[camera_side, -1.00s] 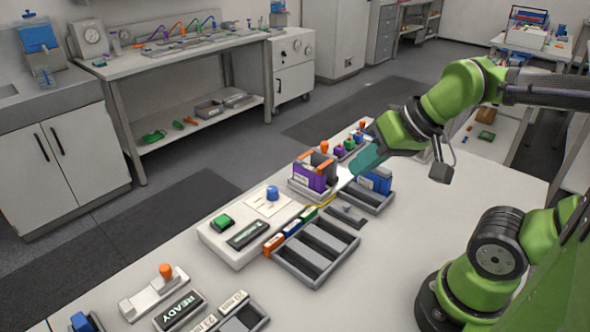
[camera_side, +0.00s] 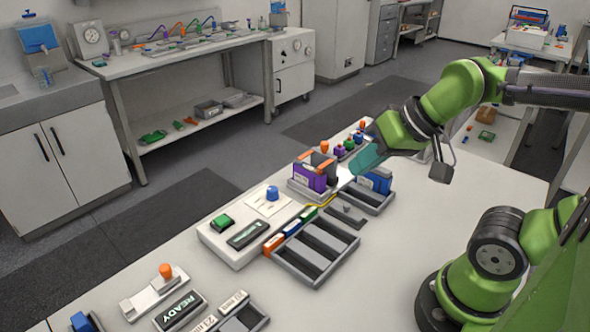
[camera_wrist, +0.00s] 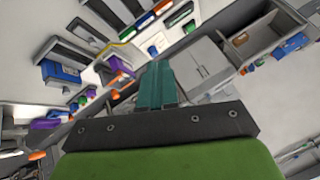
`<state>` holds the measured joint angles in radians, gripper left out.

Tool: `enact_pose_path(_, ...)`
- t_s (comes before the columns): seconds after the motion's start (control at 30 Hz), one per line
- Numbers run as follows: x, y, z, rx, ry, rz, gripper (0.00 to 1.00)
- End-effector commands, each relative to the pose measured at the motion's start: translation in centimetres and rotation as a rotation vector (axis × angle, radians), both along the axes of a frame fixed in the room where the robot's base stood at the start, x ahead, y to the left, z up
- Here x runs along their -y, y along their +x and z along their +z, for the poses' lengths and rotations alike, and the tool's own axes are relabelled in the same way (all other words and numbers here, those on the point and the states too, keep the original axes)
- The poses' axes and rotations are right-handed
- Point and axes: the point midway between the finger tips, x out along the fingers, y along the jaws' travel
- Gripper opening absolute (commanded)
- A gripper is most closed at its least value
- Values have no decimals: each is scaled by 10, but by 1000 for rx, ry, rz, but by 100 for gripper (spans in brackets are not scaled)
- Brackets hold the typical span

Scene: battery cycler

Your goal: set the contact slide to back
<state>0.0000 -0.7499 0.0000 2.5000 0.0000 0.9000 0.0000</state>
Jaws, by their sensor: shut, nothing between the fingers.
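My gripper (camera_side: 348,176) is shut and empty, with its teal fingers pointing down-left beside a grey holder (camera_side: 306,191). The holder carries a purple block (camera_side: 309,177) with orange-topped pieces (camera_side: 318,157) around it. In the wrist view the closed fingers (camera_wrist: 158,68) fill the middle, and the purple block (camera_wrist: 115,64) is just left of their tips. I cannot tell whether the fingertips touch the holder. I cannot tell for sure which part is the contact slide; the fingers hide some of this area. A separate pale slider with an orange knob (camera_side: 166,271) stands at the lower left.
A blue block (camera_side: 376,181) sits in a grey tray right of the fingers. A grey slotted rack (camera_side: 316,252) and a white panel (camera_side: 233,239) with a green button and blue knob are nearer. Several coloured knobs (camera_side: 341,149) line the far side.

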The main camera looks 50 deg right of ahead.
Motion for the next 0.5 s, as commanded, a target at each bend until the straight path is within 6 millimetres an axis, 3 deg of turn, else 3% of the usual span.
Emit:
enact_pose_path(0.1,0,0,0,0,0,0,2)
enact_pose_path(0.27,5,3,-10,-43,2,-19,26)
enact_pose_path(0.4,21,34,-8,-110,3,-68,48)
enact_pose_path(0.5,43,68,1,-179,-3,-111,50)
